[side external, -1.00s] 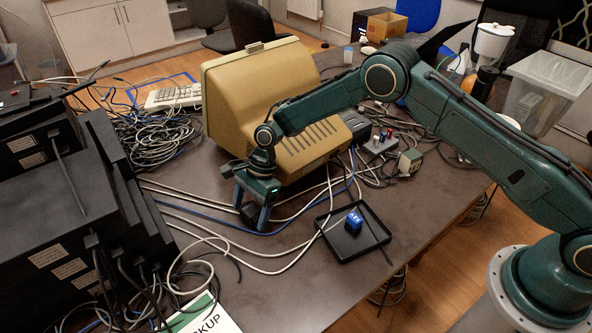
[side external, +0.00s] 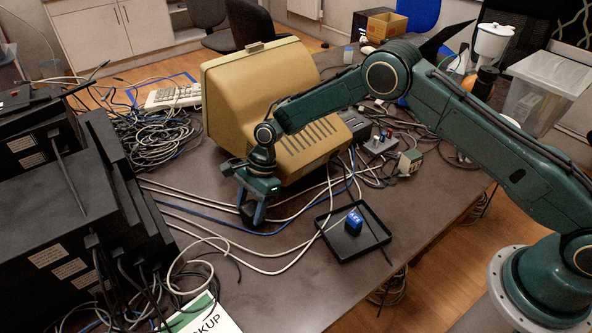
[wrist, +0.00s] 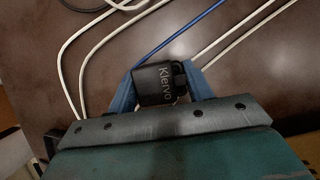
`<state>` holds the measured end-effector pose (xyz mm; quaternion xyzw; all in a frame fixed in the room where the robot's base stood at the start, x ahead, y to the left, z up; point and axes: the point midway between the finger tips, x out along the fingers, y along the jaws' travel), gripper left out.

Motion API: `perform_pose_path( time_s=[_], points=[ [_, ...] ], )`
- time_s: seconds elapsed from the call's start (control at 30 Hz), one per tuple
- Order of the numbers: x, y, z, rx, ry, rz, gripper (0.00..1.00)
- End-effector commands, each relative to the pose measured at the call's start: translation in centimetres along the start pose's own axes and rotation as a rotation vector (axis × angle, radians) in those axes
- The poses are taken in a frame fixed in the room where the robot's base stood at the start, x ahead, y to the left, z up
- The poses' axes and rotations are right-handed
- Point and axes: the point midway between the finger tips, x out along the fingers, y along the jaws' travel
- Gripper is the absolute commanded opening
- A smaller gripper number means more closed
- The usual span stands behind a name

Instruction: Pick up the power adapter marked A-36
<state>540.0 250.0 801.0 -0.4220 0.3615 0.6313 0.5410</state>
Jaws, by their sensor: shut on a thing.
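A black power adapter (wrist: 153,88) with the word "Klervo" on its top sits between my blue fingertips in the wrist view. No A-36 marking is readable on it. My gripper (side external: 252,214) is shut on this adapter, low over the brown table in front of the beige monitor. In the wrist view my gripper (wrist: 160,86) has one finger on each side of the adapter. In the side view the adapter is mostly hidden by the fingers. Whether it touches the table cannot be told.
White and blue cables (side external: 200,212) run close around my gripper. The beige monitor (side external: 250,95) stands just behind it. A black tray (side external: 340,251) holding a small blue block (side external: 354,220) lies to the right. Black equipment boxes (side external: 60,190) stand at left.

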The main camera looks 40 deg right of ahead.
Motion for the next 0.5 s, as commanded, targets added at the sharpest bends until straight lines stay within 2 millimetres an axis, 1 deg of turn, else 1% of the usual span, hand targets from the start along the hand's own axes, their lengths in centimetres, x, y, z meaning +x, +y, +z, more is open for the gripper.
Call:
perform_pose_path(
  time_s=[0.17, 0.27, 0.37, 0.5],
  points=[
    [-1.6, -0.1, 0.7, 0.0, 0.0, -0.003, 0.24],
    [-3.0, -0.1, 1.2, -0.001, 0.0, -0.004, 0.24],
    [-4.7, -0.1, 1.9, -0.002, -0.001, -0.005, 0.24],
    [-7.4, -0.1, 3.0, -0.001, -0.001, -0.005, 0.24]
  ],
)
